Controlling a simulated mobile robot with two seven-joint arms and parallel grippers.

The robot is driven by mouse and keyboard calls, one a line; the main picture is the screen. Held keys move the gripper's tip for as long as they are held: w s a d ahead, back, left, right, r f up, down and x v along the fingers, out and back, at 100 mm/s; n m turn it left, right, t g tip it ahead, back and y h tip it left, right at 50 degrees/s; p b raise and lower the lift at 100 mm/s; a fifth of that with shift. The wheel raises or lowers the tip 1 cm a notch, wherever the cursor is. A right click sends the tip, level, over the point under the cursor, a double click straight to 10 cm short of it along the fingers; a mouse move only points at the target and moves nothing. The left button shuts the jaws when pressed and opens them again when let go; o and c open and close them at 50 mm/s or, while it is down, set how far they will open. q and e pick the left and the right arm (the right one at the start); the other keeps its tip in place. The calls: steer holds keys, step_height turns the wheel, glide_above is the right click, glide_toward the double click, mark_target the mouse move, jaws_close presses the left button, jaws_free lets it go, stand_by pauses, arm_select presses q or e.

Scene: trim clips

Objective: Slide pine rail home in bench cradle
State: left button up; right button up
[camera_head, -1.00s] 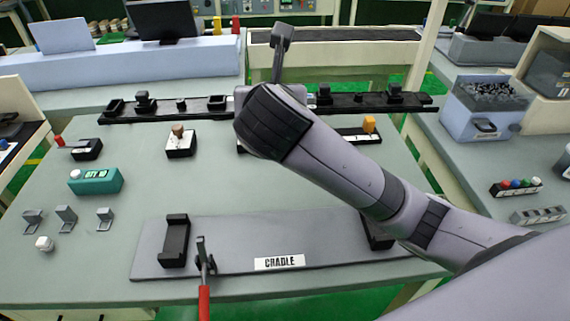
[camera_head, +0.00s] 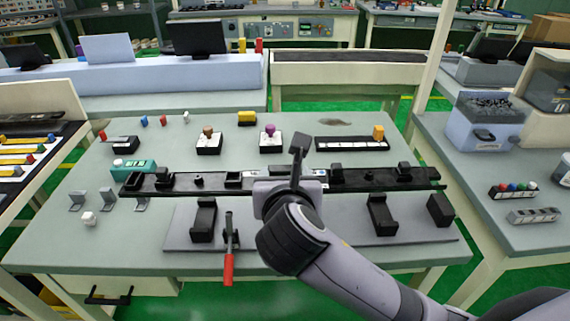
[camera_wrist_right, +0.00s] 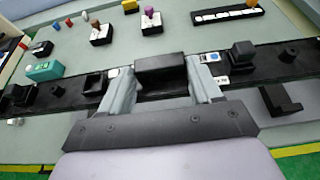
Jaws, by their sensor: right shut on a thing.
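The rail (camera_head: 216,184) looks black, not pine-coloured, and carries several black blocks along its length. My right gripper (camera_head: 289,184) is shut on it near its middle; the wrist view shows the fingers (camera_wrist_right: 163,84) on either side of a black block on the rail (camera_wrist_right: 283,58). The rail runs left to right, seemingly above the cradle's far edge. The cradle is a grey plate (camera_head: 340,236) with two black supports, left (camera_head: 204,219) and right (camera_head: 381,214), which stand empty. A red-handled clamp (camera_head: 229,262) is at its front. My arm hides the plate's middle. My left gripper is out of view.
A black end block (camera_head: 440,210) stands at the plate's right end. A teal box (camera_head: 133,169), grey brackets (camera_head: 108,198) and a white knob (camera_head: 88,219) are at the left. Button boxes (camera_head: 270,141) and a black strip (camera_head: 352,144) lie behind the rail.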

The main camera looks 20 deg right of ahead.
steer(key=shift+s, duration=0.1)
stand_by(0.3)
steer(key=shift+f, duration=0.15)
steer(key=shift+f+b, duration=0.45)
steer(key=shift+f, duration=3.8)
steer(key=shift+s+d+f+p, duration=0.15)
steer(key=shift+d+p, duration=0.1)
steer(key=shift+d, duration=0.3)
steer(key=shift+s+d+r+p, duration=0.1)
steer(key=shift+d+p, duration=0.1)
steer(key=shift+d, duration=0.35)
steer(key=o, duration=1.3)
steer(key=shift+d+f, duration=0.1)
steer(key=shift+o, duration=0.2)
